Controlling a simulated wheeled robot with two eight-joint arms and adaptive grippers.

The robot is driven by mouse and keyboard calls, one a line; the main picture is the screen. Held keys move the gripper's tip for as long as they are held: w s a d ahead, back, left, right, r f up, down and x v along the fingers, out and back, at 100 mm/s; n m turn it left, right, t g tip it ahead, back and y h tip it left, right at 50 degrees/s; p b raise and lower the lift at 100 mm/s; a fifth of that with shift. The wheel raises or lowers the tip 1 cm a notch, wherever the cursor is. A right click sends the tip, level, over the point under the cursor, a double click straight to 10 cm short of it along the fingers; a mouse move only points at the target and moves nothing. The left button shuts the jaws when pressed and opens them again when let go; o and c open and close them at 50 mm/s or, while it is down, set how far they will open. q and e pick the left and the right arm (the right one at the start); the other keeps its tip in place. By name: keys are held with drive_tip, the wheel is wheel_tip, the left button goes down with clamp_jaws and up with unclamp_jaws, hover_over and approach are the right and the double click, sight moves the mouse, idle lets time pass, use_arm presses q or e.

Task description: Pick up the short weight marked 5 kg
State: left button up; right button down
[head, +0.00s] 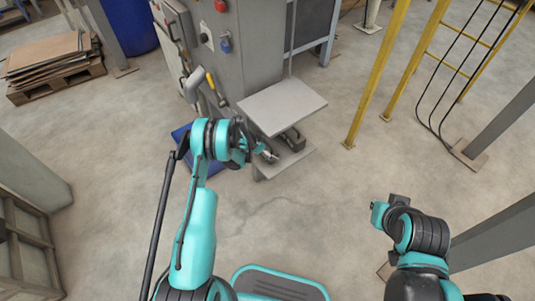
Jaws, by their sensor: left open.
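A small dark object (292,137) sits on the low grey shelf (290,158) under the square platform. It may be the short weight, but it is too small to read any marking, and the platform and my gripper hide part of that area. My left gripper (268,155) is open at the shelf's left side, just left of the dark object. I cannot tell whether it touches anything. My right gripper (379,213) is over bare floor at the right, far from the shelf, and its fingers are not clear.
The square grey platform (282,104) overhangs the shelf. A grey machine cabinet (240,60) stands behind it. A blue bin (181,134) is partly behind my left arm. Yellow posts (377,75) rise at the right. The floor between shelf and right arm is clear.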

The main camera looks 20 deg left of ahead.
use_arm(q)
drive_tip(key=shift+r, duration=0.15)
drive_tip(key=c, duration=1.4)
drive_tip(key=shift+r, duration=0.1)
